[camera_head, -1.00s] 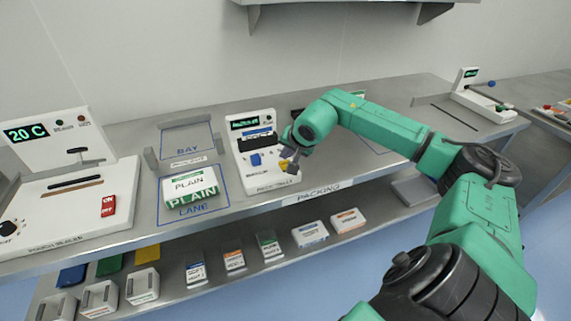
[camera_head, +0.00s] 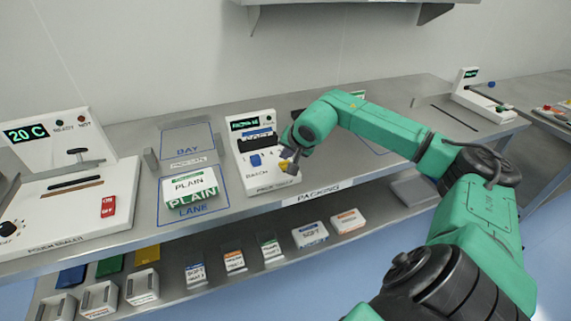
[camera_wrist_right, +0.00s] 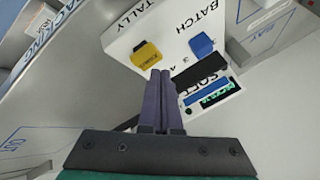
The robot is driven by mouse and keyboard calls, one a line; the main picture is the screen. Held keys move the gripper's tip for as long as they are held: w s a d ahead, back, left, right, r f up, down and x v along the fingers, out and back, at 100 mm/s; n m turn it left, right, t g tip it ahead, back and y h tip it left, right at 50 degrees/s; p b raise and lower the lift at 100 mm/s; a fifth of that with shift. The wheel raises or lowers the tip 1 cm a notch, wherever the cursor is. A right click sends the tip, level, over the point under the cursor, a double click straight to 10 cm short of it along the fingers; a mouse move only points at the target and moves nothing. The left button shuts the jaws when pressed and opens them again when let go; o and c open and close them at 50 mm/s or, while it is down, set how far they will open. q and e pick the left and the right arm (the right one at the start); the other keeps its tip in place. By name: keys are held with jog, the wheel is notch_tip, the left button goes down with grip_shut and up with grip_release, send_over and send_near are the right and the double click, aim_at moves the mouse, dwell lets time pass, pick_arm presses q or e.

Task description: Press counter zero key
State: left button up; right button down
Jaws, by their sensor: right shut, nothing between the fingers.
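The white tally counter (camera_head: 241,170) stands on the bench, with a lit green display at its top, a blue key (camera_head: 257,160) and a yellow key (camera_head: 284,163). In the right wrist view the blue key (camera_wrist_right: 202,43) is beside the word BATCH, and the yellow key (camera_wrist_right: 146,54) is near the word TALLY. Any other label by the yellow key is not readable. My right gripper (camera_head: 292,168) is shut and empty at the yellow key. In the wrist view its tips (camera_wrist_right: 160,73) are just beside that key; I cannot tell whether they touch. My left gripper is not in view.
A green-and-white PLAIN pack (camera_head: 190,186) lies in the blue-outlined lane left of the counter. A white machine (camera_head: 75,200) with a red switch stands further left. My right arm covers the bench behind and right of the counter.

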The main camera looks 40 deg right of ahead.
dwell(0.5)
jog(key=shift+f+b, duration=0.45)
jog(key=shift+b, duration=0.05)
jog(key=shift+f+b, duration=0.75)
jog(key=shift+f, duration=0.1)
dwell(0.6)
jog(key=shift+r, duration=0.1)
jog(key=shift+r+p, duration=0.85)
jog(key=shift+r, duration=0.3)
jog(key=shift+r, duration=0.15)
notch_tip(320, 180, up, 5)
jog(key=p, duration=0.3)
jog(key=shift+p, duration=0.4)
